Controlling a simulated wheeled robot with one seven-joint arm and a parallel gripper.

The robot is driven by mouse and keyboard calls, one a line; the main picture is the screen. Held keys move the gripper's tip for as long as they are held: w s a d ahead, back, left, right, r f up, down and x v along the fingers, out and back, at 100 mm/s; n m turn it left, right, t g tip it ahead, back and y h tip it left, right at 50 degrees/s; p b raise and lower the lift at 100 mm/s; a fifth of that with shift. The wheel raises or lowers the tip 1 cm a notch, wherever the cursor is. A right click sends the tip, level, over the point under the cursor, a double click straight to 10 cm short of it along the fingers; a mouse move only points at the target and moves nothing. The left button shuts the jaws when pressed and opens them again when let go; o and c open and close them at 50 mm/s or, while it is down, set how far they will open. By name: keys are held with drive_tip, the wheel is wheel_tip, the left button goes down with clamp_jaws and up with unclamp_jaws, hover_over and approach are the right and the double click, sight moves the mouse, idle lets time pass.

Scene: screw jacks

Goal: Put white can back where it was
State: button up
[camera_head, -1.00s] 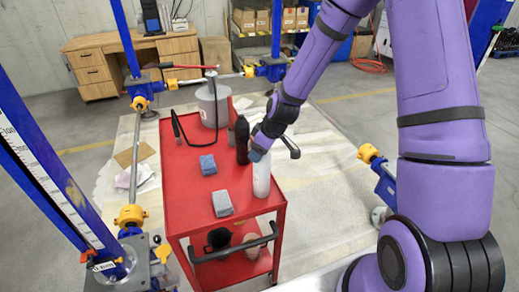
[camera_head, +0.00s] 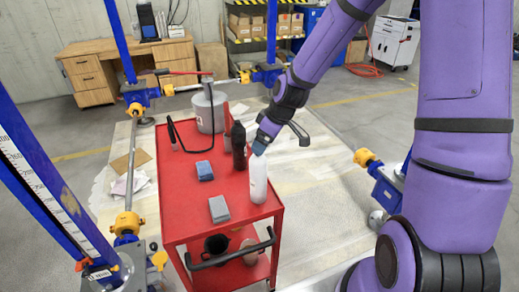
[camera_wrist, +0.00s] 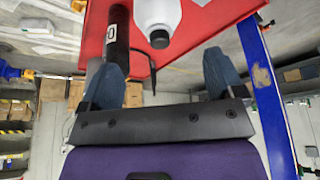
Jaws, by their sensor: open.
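The white can (camera_head: 258,181) stands upright on the red cart (camera_head: 186,228), near its right edge in the head view. In the wrist view, a white container with a black cap (camera_wrist: 158,14), apparently this can, lies beyond the gap between my fingertips. My gripper (camera_head: 262,143) is at the can's top in the head view and hides part of it. In the wrist view my gripper (camera_wrist: 163,68) is open, with its blue fingers apart and nothing between them. Whether a finger touches the can is unclear.
A black bottle (camera_head: 239,147) stands close behind the can. A grey canister (camera_head: 208,112) with a black hose is at the cart's back. A blue block (camera_head: 204,171) and a grey block (camera_head: 219,208) lie left of the can. Blue jack posts stand around the cart.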

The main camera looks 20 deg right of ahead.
drive_tip(key=s+d+r+m+h, duration=0.1)
drive_tip(key=s+r+m+h, duration=0.1)
drive_tip(key=s+r, duration=0.65)
drive_tip(key=s+d+r+m+h, duration=0.1)
drive_tip(key=s+d+r+m, duration=0.15)
drive_tip(key=s+r, duration=0.6)
drive_tip(key=s+d+r+m+t, duration=0.2)
drive_tip(key=s+r+m, duration=0.2)
drive_tip(key=s+r, duration=0.5)
drive_tip(key=shift+s, duration=0.9)
